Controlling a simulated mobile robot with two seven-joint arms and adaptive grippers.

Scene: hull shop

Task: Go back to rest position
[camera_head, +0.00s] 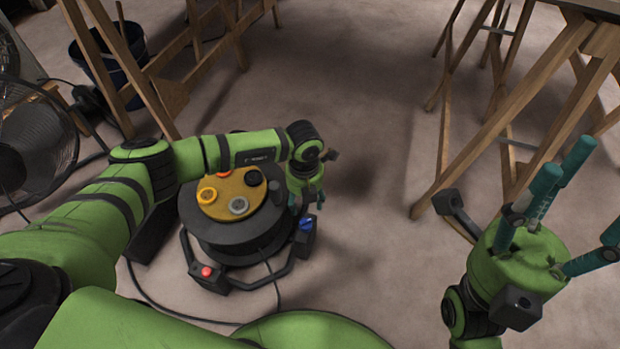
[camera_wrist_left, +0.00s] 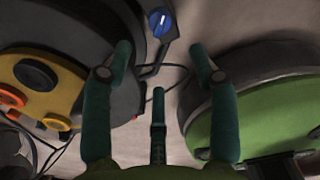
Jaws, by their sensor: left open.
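My left gripper (camera_head: 308,197) hangs at the end of the green arm from the left, pointing down beside the right edge of a black cable reel. In the left wrist view, its teal fingers (camera_wrist_left: 162,65) are spread apart with nothing between them. My right gripper (camera_head: 575,205) is at the right, pointing up, its teal fingers spread and empty. The cable reel (camera_head: 236,243) has a yellow centre plate with round sockets, and stands on the floor under my left forearm. It also shows at the left of the wrist view (camera_wrist_left: 100,28).
Wooden trestles (camera_head: 525,110) stand at the right, close behind my right gripper. More wooden legs (camera_head: 125,70) and a dark bucket (camera_head: 108,62) are at the upper left. A fan (camera_head: 30,130) stands at the left edge. Cables lie on the floor. The middle floor is clear.

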